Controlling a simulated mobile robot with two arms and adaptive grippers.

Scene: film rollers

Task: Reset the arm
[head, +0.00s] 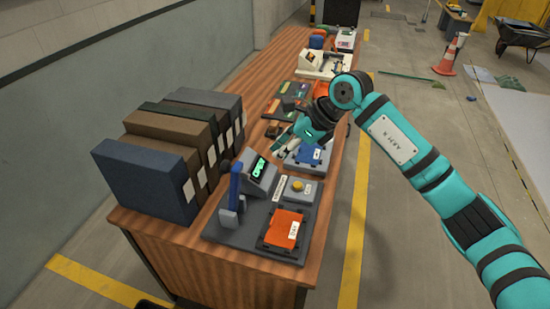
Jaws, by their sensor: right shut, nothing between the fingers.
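My right arm (400,140) is teal with black bands and comes in from the lower right. It reaches over the right edge of the wooden table. My right gripper (283,139) points down and to the left over the middle of the table, near a grey device with a blue plate (311,154). Its fingers are small in view and look closed with nothing held. I cannot tell whether it touches anything. My left gripper is not in view.
The wooden table (165,240) holds a row of binders (140,183) at the left. In front is a dark station with a lit display (259,167) and an orange plate (283,229). More devices stand farther back. A traffic cone (449,58) and wheelbarrow (525,36) stand beyond open floor.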

